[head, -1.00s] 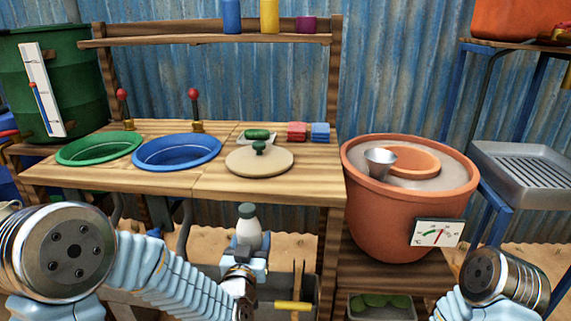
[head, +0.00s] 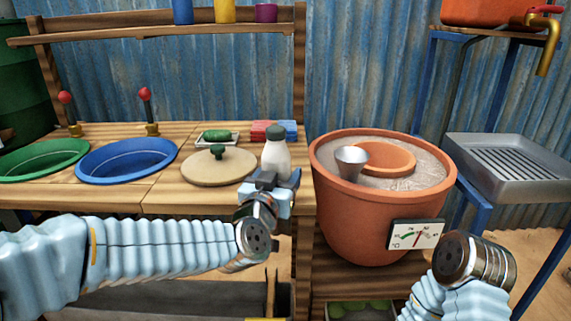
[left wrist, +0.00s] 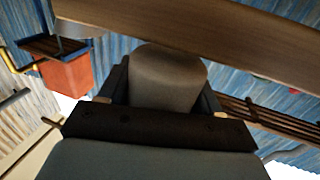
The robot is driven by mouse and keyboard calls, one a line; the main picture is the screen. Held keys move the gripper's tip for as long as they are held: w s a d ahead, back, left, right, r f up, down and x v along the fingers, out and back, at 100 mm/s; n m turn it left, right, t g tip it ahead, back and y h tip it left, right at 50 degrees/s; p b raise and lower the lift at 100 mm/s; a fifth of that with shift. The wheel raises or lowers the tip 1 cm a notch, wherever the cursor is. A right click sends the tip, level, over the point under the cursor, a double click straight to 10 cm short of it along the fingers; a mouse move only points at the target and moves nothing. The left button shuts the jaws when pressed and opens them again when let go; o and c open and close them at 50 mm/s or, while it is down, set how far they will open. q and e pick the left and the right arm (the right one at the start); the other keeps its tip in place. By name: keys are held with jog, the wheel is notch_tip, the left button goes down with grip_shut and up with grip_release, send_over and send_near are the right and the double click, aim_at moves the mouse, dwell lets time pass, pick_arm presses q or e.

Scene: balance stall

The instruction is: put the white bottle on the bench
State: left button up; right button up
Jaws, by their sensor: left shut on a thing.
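The white bottle (head: 276,156) with a dark green cap is upright in the head view, at the right front of the wooden bench (head: 165,199). My left gripper (head: 271,180) is shut on its lower part. In the left wrist view the bottle (left wrist: 168,80) shows pale between the two fingers. A wooden edge (left wrist: 200,22) crosses the top of that view. I cannot tell whether the bottle's base touches the bench. My right arm's end shows at the lower right of the head view, but its fingers are not visible.
Blue (head: 126,160) and green (head: 42,160) basins sit further left. A clay pot (head: 360,215) stands close on the right.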

pick_arm(q)
jog(key=x, duration=0.6)
jog(key=shift+w+p, duration=0.15)
jog(key=shift+p, duration=0.2)
jog(key=shift+f, duration=0.3)
jog(key=shift+f, duration=0.15)
jog(key=o, duration=1.3)
jog(key=shift+r, duration=0.3)
jog(key=b+v, duration=0.1)
jog(key=v, duration=1.1)
jog(key=shift+f, duration=0.1)
